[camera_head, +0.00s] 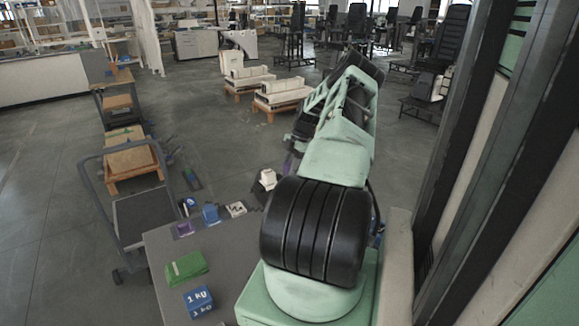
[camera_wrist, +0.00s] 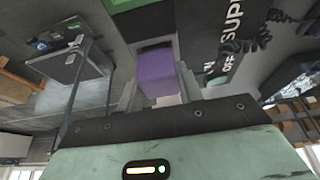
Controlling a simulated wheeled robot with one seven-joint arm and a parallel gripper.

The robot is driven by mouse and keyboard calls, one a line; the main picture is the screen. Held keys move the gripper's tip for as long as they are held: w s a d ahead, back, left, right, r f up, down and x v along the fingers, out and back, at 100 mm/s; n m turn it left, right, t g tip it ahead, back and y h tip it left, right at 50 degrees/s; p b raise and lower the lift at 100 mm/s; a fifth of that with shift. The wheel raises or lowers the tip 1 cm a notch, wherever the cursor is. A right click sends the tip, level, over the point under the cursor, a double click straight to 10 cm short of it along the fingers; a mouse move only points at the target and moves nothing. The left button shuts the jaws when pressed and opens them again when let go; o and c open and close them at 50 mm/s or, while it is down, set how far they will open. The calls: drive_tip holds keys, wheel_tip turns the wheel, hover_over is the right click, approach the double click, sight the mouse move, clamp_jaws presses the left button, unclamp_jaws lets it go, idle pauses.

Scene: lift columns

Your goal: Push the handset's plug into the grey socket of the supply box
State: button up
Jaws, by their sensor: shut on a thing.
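My gripper (camera_wrist: 158,84) is shut on a purple block, which I take to be the plug (camera_wrist: 160,70), held between the two grey fingers in the wrist view. The supply box (camera_wrist: 205,48), dark with white lettering and a green part, lies just past the plug. The plug's far end is close to the box; I cannot tell whether it touches or sits in a socket. The grey socket is not clearly seen. A black coiled cable (camera_wrist: 262,38) shows at the right. In the head view my arm mostly hides the gripper, and a bit of purple (camera_head: 290,163) shows beside it.
A cart (camera_head: 145,217) stands at the left. Dark columns (camera_head: 490,150) rise close at the right.

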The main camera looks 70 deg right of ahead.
sight(289, 163)
drive_tip(key=shift+f, duration=0.1)
drive_tip(key=o, duration=1.2)
drive_tip(key=shift+r+p, duration=1.7)
drive_tip(key=shift+r, duration=1.8)
drive_tip(key=shift+w, duration=0.1)
